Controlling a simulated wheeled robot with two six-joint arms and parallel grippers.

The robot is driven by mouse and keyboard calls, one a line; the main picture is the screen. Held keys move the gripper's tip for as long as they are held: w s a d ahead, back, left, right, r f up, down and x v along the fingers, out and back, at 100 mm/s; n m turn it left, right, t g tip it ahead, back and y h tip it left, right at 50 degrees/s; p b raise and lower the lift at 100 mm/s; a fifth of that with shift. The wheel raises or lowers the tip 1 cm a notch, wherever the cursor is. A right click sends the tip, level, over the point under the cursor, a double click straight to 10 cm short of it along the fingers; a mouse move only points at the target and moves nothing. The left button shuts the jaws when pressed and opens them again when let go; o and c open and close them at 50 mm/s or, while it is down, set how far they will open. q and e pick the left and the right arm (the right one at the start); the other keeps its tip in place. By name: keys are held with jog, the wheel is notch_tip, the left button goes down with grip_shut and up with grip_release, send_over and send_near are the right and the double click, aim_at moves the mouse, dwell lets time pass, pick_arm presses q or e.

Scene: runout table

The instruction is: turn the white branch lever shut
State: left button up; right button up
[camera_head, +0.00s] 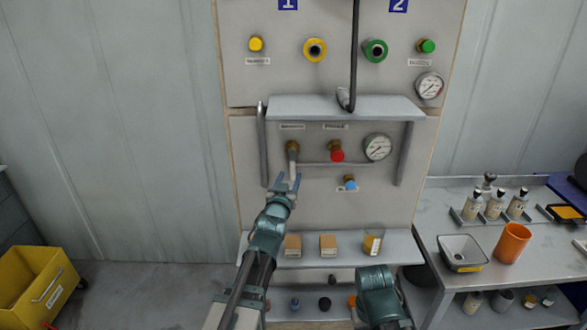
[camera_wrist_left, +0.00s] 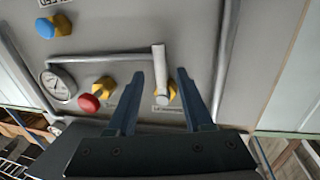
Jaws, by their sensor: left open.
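The white branch lever (camera_head: 293,169) hangs downward from a brass valve (camera_head: 292,147) at the left of the lower panel. My left gripper (camera_head: 290,183) is open just below and in front of the lever's lower end. In the left wrist view, which is turned over, the lever (camera_wrist_left: 159,62) shows between the two spread fingers of my left gripper (camera_wrist_left: 160,74), and the valve (camera_wrist_left: 172,92) lies between them too. The fingers seem apart from the lever. My right arm shows at the bottom, but its gripper does not.
A red knob (camera_head: 337,152), a blue knob (camera_head: 350,184) and a gauge (camera_head: 377,147) are to the right of the lever. Grey rails (camera_head: 263,145) run beside it and a grey hood (camera_head: 345,106) juts out above. A shelf (camera_head: 335,259) with boxes is below.

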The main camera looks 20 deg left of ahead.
aim_at(292, 171)
pick_arm(q)
jog(key=w, duration=0.5)
jog(key=shift+w+a, duration=0.25)
jog(key=shift+a, duration=0.05)
grip_shut()
dwell(1.0)
